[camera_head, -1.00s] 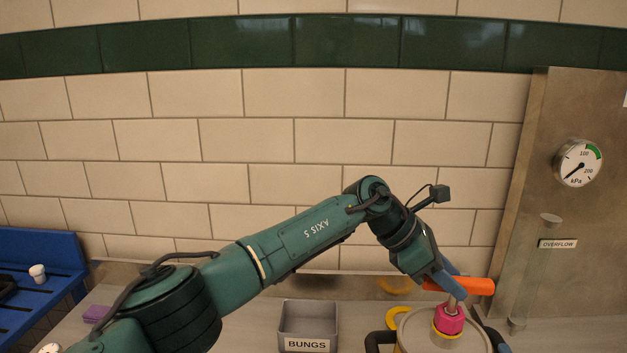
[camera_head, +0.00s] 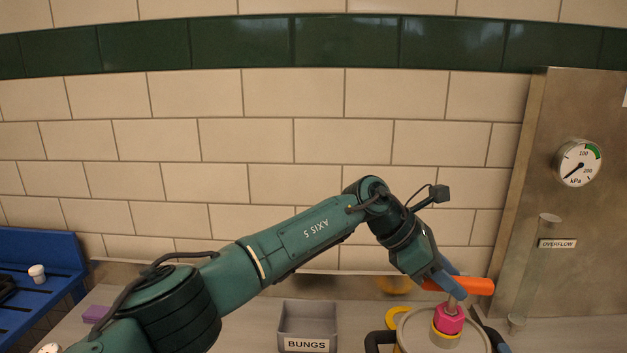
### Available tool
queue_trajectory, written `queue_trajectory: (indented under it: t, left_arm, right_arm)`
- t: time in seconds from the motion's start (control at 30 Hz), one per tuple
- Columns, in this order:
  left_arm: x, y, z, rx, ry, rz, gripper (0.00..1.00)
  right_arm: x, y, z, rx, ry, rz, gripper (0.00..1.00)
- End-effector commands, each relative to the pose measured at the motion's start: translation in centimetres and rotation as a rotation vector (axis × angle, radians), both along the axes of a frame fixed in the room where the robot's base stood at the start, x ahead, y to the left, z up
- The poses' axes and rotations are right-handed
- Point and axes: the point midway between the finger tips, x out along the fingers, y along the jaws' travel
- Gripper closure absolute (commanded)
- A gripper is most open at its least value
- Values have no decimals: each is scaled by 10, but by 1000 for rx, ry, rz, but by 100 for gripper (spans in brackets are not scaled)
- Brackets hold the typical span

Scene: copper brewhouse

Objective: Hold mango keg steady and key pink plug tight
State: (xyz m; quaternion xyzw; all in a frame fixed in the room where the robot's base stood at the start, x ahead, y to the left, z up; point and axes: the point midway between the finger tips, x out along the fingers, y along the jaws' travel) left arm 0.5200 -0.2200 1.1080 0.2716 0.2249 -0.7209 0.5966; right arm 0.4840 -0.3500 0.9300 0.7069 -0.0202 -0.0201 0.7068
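The mango keg (camera_head: 415,324) stands at the bottom edge of the view, a pale round top with yellow at its side and a black handle (camera_head: 378,341) on the left. The pink plug (camera_head: 448,320) sits in a yellow collar (camera_head: 443,338) on that top. A key with an orange handle (camera_head: 474,285) stands over the plug, its metal shaft reaching down to it. My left gripper (camera_head: 449,284) has its blue fingers shut on the key near the handle. A blue bit by the dark right-hand handle (camera_head: 484,329) may be my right gripper; its fingers are mostly hidden or cut off.
A grey bin labelled BUNGS (camera_head: 308,325) stands left of the keg. A steel panel with a pressure gauge (camera_head: 577,163) and overflow tube (camera_head: 535,270) rises at right. A blue rack (camera_head: 40,270) and purple block (camera_head: 96,314) are at left.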

Motion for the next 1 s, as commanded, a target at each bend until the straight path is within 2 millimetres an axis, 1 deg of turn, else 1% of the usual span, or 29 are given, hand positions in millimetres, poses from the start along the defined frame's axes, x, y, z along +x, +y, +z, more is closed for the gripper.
queue_trajectory:
  t: [0.27, 0.37, 0.7, 0.83, 1.0]
  left_arm:
    - [0, 0, 2, 0, 0, 0, 64]
    - [0, 0, 10, 0, -2, -1, 64]
    - [0, 0, 50, -2, -3, 0, 64]
    - [0, 0, 59, 0, -1, -1, 64]
    - [0, 0, 60, 0, 0, 0, 64]
  right_arm:
    - [0, 0, 0, 0, -1, 0, 100]
    - [0, 0, 0, 0, -1, 0, 100]
    - [0, 0, 0, 0, -1, 0, 100]
    - [0, 0, 0, 0, -1, 0, 100]
    - [0, 0, 0, 0, -1, 0, 100]
